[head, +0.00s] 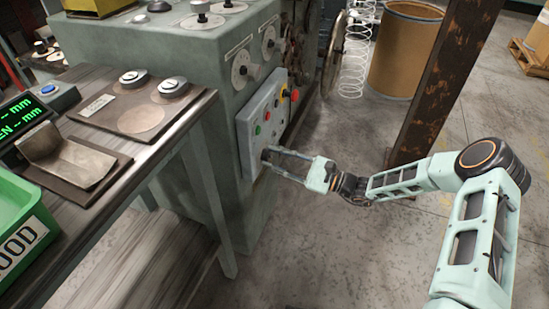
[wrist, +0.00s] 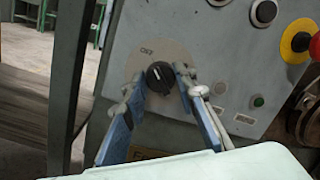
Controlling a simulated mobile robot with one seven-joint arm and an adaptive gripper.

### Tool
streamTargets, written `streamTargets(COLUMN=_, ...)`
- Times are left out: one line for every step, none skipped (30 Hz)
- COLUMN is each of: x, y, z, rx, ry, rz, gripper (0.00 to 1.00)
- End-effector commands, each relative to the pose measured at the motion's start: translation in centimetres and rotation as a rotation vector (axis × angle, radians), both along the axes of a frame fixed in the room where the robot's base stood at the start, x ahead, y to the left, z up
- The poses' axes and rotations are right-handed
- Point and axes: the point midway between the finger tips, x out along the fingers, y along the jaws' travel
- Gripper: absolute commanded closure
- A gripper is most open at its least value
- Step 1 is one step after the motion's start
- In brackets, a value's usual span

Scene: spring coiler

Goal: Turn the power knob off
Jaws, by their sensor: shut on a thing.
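The power knob (wrist: 160,75) is a small black rotary knob with a pale mark, on a round light plate (wrist: 170,50) with a short label at its upper left, hard to read. My gripper (wrist: 159,84) has its two blue-padded fingers on either side of the knob, shut on it. In the head view my gripper (head: 271,160) reaches from the right to the lower part of the grey control panel (head: 250,140). There the fingertips mostly hide the knob.
A second black knob (wrist: 263,12), a green button (wrist: 259,101) and a red button on a yellow ring (wrist: 296,40) sit nearby on the panel. A workbench (head: 170,130) stands left; a rusty post (head: 440,80) rises right of the machine. The floor between is clear.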

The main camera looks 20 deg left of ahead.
Motion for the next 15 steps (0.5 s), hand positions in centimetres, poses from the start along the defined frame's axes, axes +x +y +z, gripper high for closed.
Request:
streamTargets(x=-0.01, y=-0.06, z=-0.09, rx=-0.002, ry=-0.001, rz=0.000, gripper=0.98)
streamTargets(x=-0.01, y=-0.06, z=-0.09, rx=-0.002, ry=-0.001, rz=0.000, gripper=0.98)
streamTargets(x=-0.01, y=-0.06, z=-0.09, rx=-0.002, ry=-0.001, rz=0.000, gripper=0.98)
streamTargets(x=-0.01, y=-0.06, z=-0.09, rx=-0.002, ry=-0.001, rz=0.000, gripper=0.73)
streamTargets(x=-0.01, y=-0.06, z=-0.09, rx=-0.002, ry=-0.001, rz=0.000, gripper=0.70)
streamTargets(x=-0.01, y=-0.05, z=-0.08, rx=-0.002, ry=-0.001, rz=0.000, gripper=0.65)
streamTargets(x=0.00, y=-0.05, z=-0.08, rx=-0.002, ry=-0.001, rz=0.000, gripper=0.62)
streamTargets(x=-0.01, y=-0.04, z=-0.07, rx=-0.001, ry=0.000, rz=0.000, gripper=0.59)
streamTargets(x=0.00, y=-0.04, z=-0.06, rx=-0.001, ry=0.000, rz=0.000, gripper=0.56)
streamTargets(x=0.00, y=-0.03, z=-0.05, rx=-0.001, ry=0.000, rz=0.000, gripper=0.56)
streamTargets(x=0.00, y=-0.03, z=-0.05, rx=-0.001, ry=0.000, rz=0.000, gripper=0.56)
streamTargets(x=0.00, y=-0.03, z=-0.04, rx=-0.001, ry=0.000, rz=-0.001, gripper=0.56)
streamTargets(x=0.00, y=-0.03, z=-0.04, rx=-0.001, ry=0.000, rz=-0.001, gripper=0.56)
streamTargets(x=0.00, y=-0.03, z=-0.04, rx=-0.001, ry=0.000, rz=-0.001, gripper=0.56)
streamTargets(x=0.00, y=-0.02, z=-0.02, rx=-0.001, ry=0.000, rz=-0.001, gripper=0.56)
